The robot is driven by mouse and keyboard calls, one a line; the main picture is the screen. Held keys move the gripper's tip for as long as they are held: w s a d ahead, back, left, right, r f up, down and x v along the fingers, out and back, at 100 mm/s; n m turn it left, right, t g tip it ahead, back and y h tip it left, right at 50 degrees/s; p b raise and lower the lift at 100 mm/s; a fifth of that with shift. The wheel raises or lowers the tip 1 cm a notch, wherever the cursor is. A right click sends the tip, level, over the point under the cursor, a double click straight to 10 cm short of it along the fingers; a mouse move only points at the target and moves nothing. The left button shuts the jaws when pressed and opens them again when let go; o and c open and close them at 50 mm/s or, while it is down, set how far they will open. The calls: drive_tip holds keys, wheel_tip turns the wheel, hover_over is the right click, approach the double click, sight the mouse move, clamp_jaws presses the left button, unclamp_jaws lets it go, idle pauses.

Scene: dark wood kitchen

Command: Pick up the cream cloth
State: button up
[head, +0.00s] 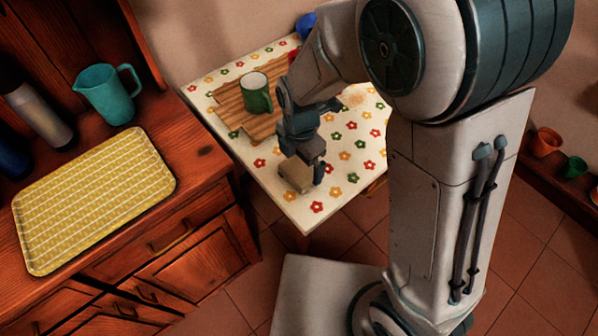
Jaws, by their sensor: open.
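A small cream, folded-looking piece, which looks like the cream cloth (296,176), lies on the flowered table (283,205) near its front corner. My gripper (303,168) points down right over it, with a dark finger at its right side. The gripper is open. Its body hides the cloth's far part, and I cannot tell whether the fingers touch it.
A green mug (258,98) stands on a wooden slatted board (229,101) behind my gripper. A dark wood counter at left holds a yellow patterned tray (95,200), a teal jug (106,95) and a flask (38,115). My arm hides the table's right part.

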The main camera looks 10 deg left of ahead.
sight(299, 170)
wheel_tip(299, 170, down, 4)
drive_tip(key=shift+s+a, duration=0.1)
drive_tip(key=shift+a, duration=0.05)
drive_tip(key=c, duration=0.8)
drive_tip(key=shift+r, duration=0.1)
drive_tip(key=shift+r, duration=0.35)
wheel_tip(299, 170, up, 4)
drive_tip(key=shift+f, duration=0.1)
drive_tip(key=w+d+r, duration=0.6)
drive_tip(key=d, duration=0.4)
drive_tip(key=shift+w+r, duration=0.15)
drive_tip(key=shift+r, duration=0.05)
drive_tip(key=shift+o, duration=0.4)
